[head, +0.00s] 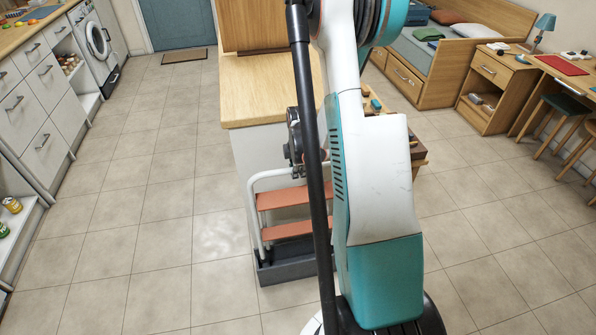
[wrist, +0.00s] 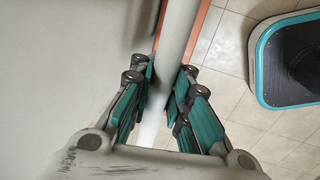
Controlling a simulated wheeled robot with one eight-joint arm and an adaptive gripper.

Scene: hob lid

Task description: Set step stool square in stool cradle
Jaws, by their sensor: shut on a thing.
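The step stool (head: 280,229) has a white tube frame and two orange-red steps. It stands upright against the end of the wooden-topped counter. Its lower end is at the dark grey stool cradle (head: 281,270) on the floor; I cannot tell whether the feet are fully seated or square. My gripper (head: 298,171) is at the stool's top rail. In the wrist view my gripper (wrist: 167,88) has its teal fingers on both sides of the stool's white tube (wrist: 180,30), shut on it. My arm hides the stool's right side and part of the cradle.
The wooden-topped counter (head: 262,98) stands directly behind the stool. White drawers (head: 45,145) line the left wall. A bed (head: 440,60), a bedside cabinet (head: 492,88) and a desk with stools are at the back right. The tiled floor left of the stool is clear.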

